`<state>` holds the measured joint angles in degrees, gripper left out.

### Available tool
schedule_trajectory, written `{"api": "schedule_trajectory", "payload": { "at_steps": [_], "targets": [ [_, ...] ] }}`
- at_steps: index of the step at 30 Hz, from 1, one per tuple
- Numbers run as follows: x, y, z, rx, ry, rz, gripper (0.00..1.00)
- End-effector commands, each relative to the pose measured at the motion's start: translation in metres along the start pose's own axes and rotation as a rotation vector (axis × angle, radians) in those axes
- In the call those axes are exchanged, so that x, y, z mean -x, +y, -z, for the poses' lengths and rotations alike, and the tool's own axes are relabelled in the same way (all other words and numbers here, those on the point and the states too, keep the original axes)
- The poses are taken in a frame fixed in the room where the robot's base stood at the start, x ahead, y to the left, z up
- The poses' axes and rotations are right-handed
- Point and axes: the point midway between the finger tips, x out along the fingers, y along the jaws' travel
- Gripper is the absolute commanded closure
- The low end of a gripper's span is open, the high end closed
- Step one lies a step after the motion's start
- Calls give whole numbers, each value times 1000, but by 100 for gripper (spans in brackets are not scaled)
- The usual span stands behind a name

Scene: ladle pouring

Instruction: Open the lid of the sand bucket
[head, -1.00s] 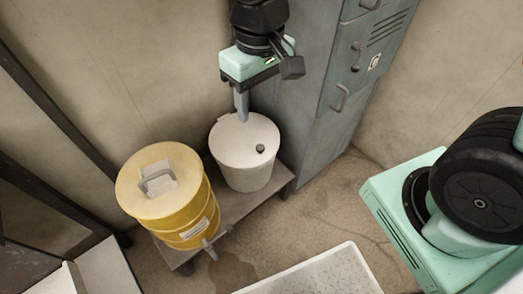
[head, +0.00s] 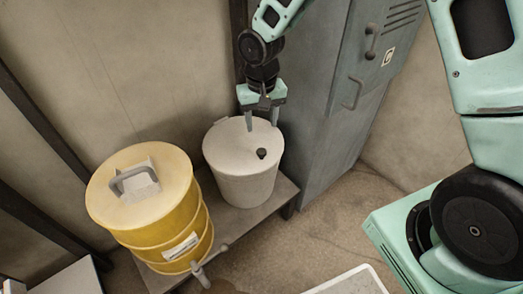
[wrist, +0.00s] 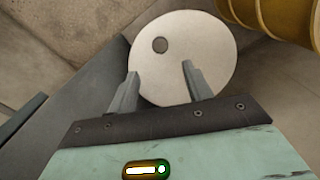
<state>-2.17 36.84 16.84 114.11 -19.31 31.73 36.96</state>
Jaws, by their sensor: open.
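The white bucket (head: 243,178) stands upright on a low platform. Its round lid (head: 232,146) is on it, with a small dark knob (head: 262,153) near the right front edge. In the wrist view the lid (wrist: 200,50) is a pale disc with the dark knob (wrist: 159,45) at its upper left. My gripper (head: 262,124) is open and empty, pointing down over the back right part of the lid, behind the knob. In the wrist view its two fingers (wrist: 158,82) are spread apart over the lid's near edge. I cannot tell whether they touch it.
A yellow drum (head: 160,220) with a grey handle on top and a spigot stands left of the bucket on the platform (head: 240,222). A grey metal locker (head: 340,110) is close on the right. A white tray (head: 350,284) lies at the front.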

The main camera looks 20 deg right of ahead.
Motion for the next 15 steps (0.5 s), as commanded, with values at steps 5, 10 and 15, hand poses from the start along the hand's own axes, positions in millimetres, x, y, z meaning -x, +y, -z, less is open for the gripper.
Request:
{"api": "schedule_trajectory", "payload": {
  "at_steps": [5, 10, 15],
  "targets": [
    [-42, 0, -1, 3, -4, -1, 50],
    [-75, 0, -1, 1, -3, -1, 50],
    [-96, 0, 0, 2, -1, 0, 50]
  ]
}}
